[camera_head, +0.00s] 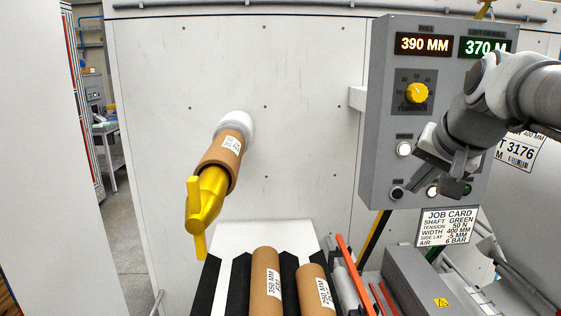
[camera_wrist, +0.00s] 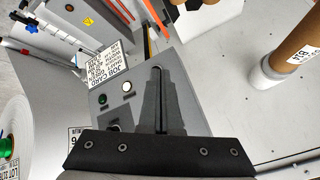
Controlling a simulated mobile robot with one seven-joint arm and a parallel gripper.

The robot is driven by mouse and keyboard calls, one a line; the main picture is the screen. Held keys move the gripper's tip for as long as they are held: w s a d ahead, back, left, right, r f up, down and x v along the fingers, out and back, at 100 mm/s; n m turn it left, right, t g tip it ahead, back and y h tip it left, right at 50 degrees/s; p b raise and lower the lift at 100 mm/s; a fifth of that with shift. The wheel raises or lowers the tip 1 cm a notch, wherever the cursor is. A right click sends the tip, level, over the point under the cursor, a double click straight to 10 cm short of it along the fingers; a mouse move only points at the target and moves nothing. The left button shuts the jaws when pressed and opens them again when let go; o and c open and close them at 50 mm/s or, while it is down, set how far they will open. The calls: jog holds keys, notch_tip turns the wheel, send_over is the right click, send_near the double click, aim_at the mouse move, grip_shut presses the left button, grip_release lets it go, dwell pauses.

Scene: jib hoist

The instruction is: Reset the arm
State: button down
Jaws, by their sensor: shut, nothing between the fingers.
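My arm reaches in from the right in the head view, in front of the grey control panel (camera_head: 385,100). My gripper (camera_head: 425,170) is near the lower half of the panel face, among its buttons. In the wrist view my gripper (camera_wrist: 157,72) has its two dark fingers closed together with nothing between them. The panel face (camera_wrist: 185,100) lies behind the fingers there. A white button (camera_wrist: 127,87) and a green button (camera_wrist: 103,99) show left of the fingers. I cannot tell whether the fingertips touch the panel.
The panel has a yellow knob (camera_head: 417,93) and displays reading 390 MM and 370 M. A job card (camera_head: 447,227) hangs below. A brown roll (camera_head: 222,158) on a yellow-ended shaft juts from the white wall. Cardboard cores (camera_head: 265,280) lie in a rack below.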

jog(key=s+a+f+n+g, duration=0.1)
jog(key=s+a+f+n, duration=0.2)
jog(key=s+a+f, duration=0.2)
jog(key=s+a+f+n+g, duration=0.1)
jog(key=s+a+f+n, duration=0.2)
jog(key=s+f, duration=0.8)
jog(key=shift+s+a+n+g, duration=0.3)
jog(key=shift+s+a, duration=0.85)
jog(key=shift+a, duration=0.05)
